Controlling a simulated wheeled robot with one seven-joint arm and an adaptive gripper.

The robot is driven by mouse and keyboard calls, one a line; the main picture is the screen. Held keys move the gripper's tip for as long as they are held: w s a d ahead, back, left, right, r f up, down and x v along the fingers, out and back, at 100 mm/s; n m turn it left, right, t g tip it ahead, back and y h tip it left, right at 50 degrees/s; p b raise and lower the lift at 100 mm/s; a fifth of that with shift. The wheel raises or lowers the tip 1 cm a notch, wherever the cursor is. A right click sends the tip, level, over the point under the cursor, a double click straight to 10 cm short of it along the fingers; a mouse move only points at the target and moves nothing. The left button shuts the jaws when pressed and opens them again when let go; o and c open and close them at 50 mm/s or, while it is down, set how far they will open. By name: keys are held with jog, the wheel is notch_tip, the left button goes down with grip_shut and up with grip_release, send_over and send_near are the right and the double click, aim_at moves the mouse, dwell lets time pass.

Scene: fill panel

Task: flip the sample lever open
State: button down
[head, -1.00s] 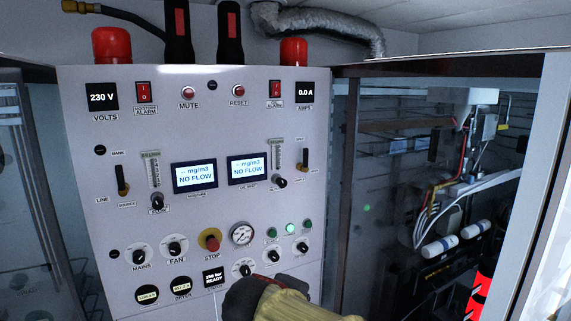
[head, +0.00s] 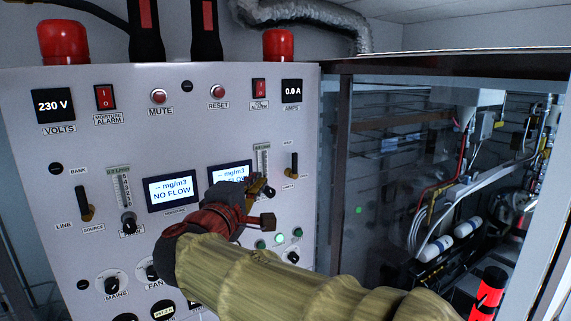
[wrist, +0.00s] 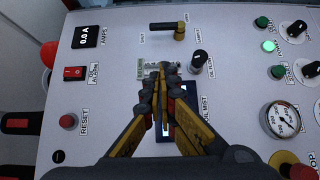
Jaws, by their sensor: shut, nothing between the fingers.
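A small lever (head: 293,165) with a dark handle and a brass end sits at the right of the panel, upright in the head view; its labels are too small to read there. It also shows near the top of the wrist view (wrist: 180,31). A similar lever (head: 86,204), marked BANK, LINE and SOURCE, is at the panel's left. My gripper (head: 262,184) is shut and empty in front of the right display, left of and slightly below the right lever. In the wrist view its fingertips (wrist: 161,70) cover part of the flow meter and sit apart from the lever.
A black knob (wrist: 199,61) stands between the fingertips and green lights. The right display (head: 229,172) is partly hidden by my gripper. A gauge (wrist: 282,119) and a red stop button (wrist: 302,172) lie to the wrist view's right. A glass-fronted cabinet (head: 375,190) adjoins the panel.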

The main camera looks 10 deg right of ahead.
aim_at(294, 166)
jog(key=p+x, duration=0.2)
jog(key=x, duration=0.7)
jog(key=shift+w+d, duration=0.25)
jog(key=shift+d, duration=0.05)
jog(key=d, duration=0.1)
jog(key=w+d, duration=0.1)
jog(key=d, duration=0.1)
jog(key=shift+d+r+p, duration=0.1)
jog(key=shift+d+p, duration=0.2)
jog(key=shift+d, duration=0.05)
jog(key=shift+w, duration=0.25)
jog(key=shift+d, duration=0.1)
jog(key=shift+d+r+p, duration=0.1)
jog(key=shift+r+p, duration=0.05)
jog(key=shift+p, duration=0.15)
jog(key=shift+m, duration=0.3)
